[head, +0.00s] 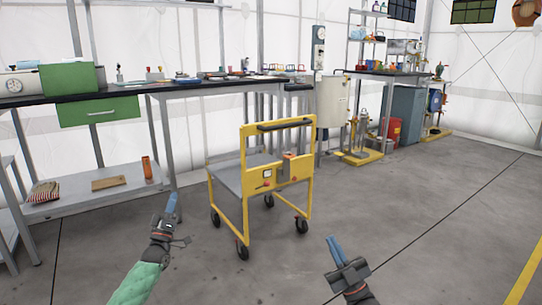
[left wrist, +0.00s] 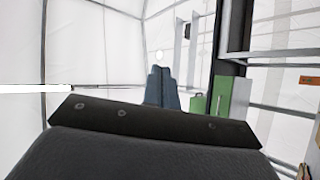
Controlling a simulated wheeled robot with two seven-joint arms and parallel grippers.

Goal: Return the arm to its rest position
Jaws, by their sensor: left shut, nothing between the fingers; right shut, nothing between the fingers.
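My left gripper (head: 171,203) shows in the head view at the lower left, its blue fingers shut with nothing between them. Its arm has a green sleeve and comes in from the bottom left. In the left wrist view the blue fingers (left wrist: 162,88) are together and point away toward white tent walls. My right gripper (head: 334,246) is at the bottom centre right, also shut and empty, above the bare floor. Neither gripper touches anything that I can see.
A yellow cart (head: 262,172) on wheels stands just beyond both grippers. A long workbench (head: 130,88) with an open green drawer (head: 98,111) is at the left, above a lower shelf (head: 70,190). Red and grey cabinets (head: 402,115) stand at the back. The floor at the right is clear.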

